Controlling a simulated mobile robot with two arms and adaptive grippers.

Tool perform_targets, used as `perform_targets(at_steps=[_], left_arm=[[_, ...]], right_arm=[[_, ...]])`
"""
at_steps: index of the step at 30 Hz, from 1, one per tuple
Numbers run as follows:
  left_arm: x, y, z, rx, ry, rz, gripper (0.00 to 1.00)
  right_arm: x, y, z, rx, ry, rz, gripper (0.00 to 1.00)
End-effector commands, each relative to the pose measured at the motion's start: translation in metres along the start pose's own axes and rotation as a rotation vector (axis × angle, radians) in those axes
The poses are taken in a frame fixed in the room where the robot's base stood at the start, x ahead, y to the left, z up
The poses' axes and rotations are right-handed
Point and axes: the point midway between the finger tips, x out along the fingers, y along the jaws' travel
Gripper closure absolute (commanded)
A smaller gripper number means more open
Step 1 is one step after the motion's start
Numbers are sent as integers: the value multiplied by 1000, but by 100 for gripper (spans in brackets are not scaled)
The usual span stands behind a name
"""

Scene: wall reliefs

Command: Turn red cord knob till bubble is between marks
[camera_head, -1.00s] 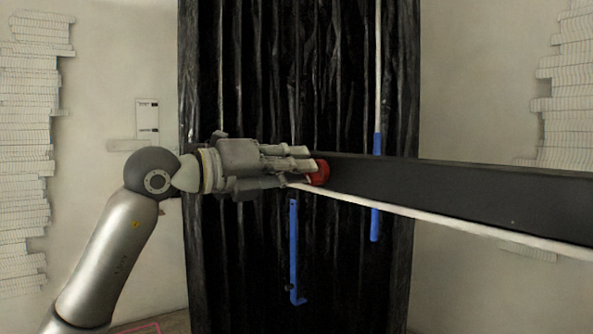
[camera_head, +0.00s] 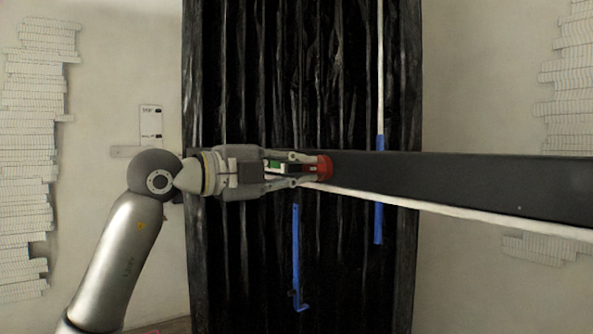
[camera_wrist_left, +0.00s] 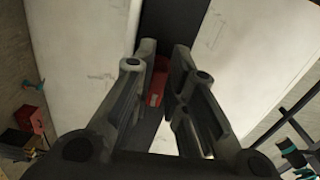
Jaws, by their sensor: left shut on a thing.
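The red knob (camera_head: 324,167) sits at the left end of a long dark beam (camera_head: 450,185). My left gripper (camera_head: 308,169) reaches it from the left and is shut on it. In the left wrist view the red knob (camera_wrist_left: 157,84) shows between the two fingers (camera_wrist_left: 163,80). A white cord (camera_head: 400,204) runs along the beam's lower edge. A small green patch shows between the gripper's finger links; I cannot tell what it is. I cannot make out a bubble or marks. My right gripper is not in view.
A dark ribbed panel (camera_head: 230,270) stands behind the gripper and beam. A blue hooked strip (camera_head: 296,255) and a blue bar (camera_head: 379,220) hang in front of it. Pale walls with stacked white reliefs (camera_head: 25,190) flank the panel. Space below the beam looks open.

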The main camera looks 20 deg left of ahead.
Motion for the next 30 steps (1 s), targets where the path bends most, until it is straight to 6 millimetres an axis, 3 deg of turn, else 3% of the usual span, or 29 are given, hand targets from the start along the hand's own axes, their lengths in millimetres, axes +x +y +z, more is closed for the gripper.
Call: perform_targets(at_steps=[9, 24, 25, 30], left_arm=[[0, 1, 1, -104, -2, -3, 100], [0, 1, 1, -119, -2, -3, 100], [0, 1, 1, -119, -2, -3, 82], [0, 2, 0, -118, -2, -2, 64]], right_arm=[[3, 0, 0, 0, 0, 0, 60], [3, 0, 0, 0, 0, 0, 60], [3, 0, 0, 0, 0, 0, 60], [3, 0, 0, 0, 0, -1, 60]])
